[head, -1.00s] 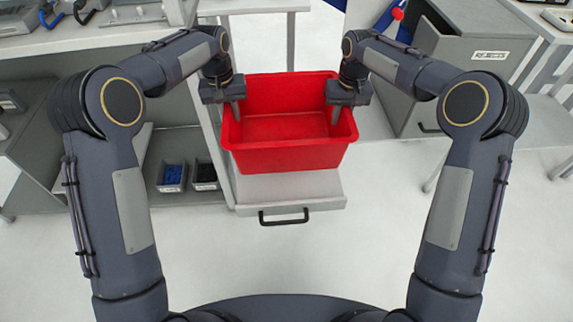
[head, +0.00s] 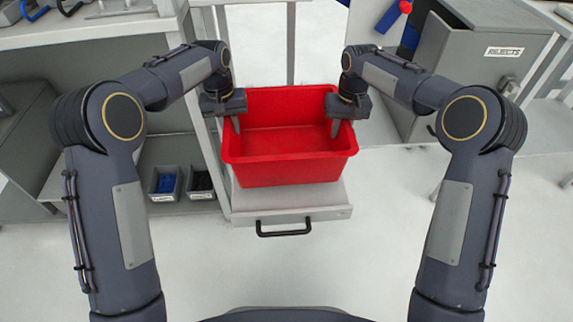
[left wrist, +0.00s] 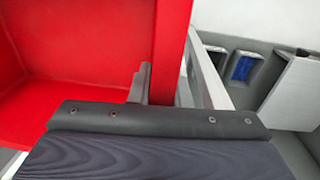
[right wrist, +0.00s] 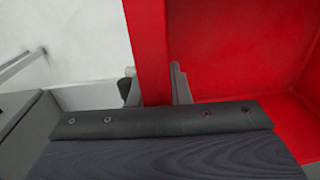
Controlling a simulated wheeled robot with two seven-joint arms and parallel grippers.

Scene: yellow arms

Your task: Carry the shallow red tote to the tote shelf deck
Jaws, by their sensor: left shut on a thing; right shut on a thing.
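The shallow red tote (head: 290,172) is empty and level in the middle of the head view. My left gripper (head: 236,122) is shut on its left wall, and my right gripper (head: 337,125) is shut on its right wall. The left wrist view shows the tote wall (left wrist: 172,50) between the left fingers, one partly hidden. In the right wrist view the wall (right wrist: 148,45) passes between the right fingers. A light grey deck (head: 330,205) with a black handle lies below the tote. I cannot tell whether they touch, or whether this is the tote shelf deck.
A grey bin marked REJECTS (head: 470,70) stands to the right. A workbench (head: 90,32) is at the left, with a blue-filled small bin (head: 165,183) and a dark-filled one (head: 200,183) on the shelf under it. Open floor (head: 375,230) lies in front.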

